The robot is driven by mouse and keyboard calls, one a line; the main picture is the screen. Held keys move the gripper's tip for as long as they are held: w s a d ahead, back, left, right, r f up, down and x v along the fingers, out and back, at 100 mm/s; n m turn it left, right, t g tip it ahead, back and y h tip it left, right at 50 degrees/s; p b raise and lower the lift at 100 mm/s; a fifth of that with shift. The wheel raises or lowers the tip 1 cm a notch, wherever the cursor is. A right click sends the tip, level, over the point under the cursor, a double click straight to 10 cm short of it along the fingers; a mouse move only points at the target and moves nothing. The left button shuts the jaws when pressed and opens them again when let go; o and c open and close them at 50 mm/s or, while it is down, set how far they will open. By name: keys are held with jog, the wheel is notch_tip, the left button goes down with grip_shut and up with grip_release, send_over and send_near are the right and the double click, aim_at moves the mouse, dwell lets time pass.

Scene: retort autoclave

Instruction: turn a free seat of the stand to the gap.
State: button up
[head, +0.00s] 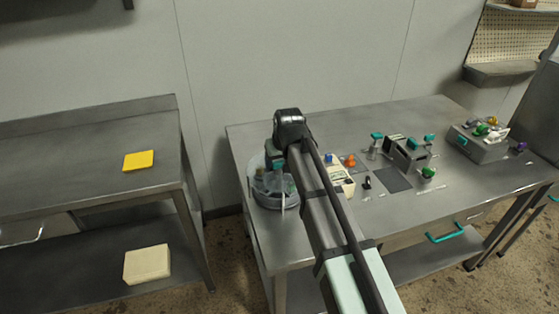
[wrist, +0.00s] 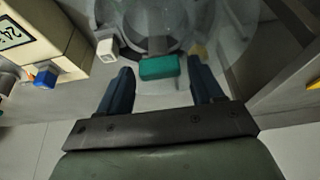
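The round grey stand (head: 264,201) sits at the left end of the right-hand steel table, with upright items on it and a see-through wall around part of it. My gripper, in the wrist view (wrist: 162,78), is over the stand with its two dark fingers apart. A teal block (wrist: 160,67) on a grey stem lies between and just beyond the fingertips, with a space to each side. A white square-topped piece (wrist: 107,50) is to its left and a tan piece (wrist: 198,49) to its right. My arm hides part of the stand in the head view; I cannot tell the gap or which seats are free.
A cream device with a display (wrist: 35,38) and blue knob (wrist: 45,79) stands close left in the wrist view. Teal-handled fixtures (head: 405,150) and a grey box with coloured knobs (head: 482,141) are farther right. A yellow pad (head: 138,160) lies on the left table.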

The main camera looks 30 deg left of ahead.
grip_shut()
dwell(0.4)
jog(key=shift+m, duration=0.7)
jog(key=shift+a+m+t+h, duration=0.1)
jog(key=shift+m+t+h, duration=0.4)
jog(key=shift+m, duration=0.95)
jog(key=shift+a+m+t+h, duration=0.15)
jog(key=shift+m+h, duration=0.55)
jog(key=shift+m, duration=0.75)
jog(key=shift+m+h, duration=0.8)
jog(key=shift+m, duration=1.1)
jog(key=shift+a+m+h, duration=0.1)
jog(key=shift+m+h, duration=0.3)
jog(key=shift+m, duration=0.7)
jog(key=shift+m+g, duration=0.25)
jog(key=shift+m, duration=0.35)
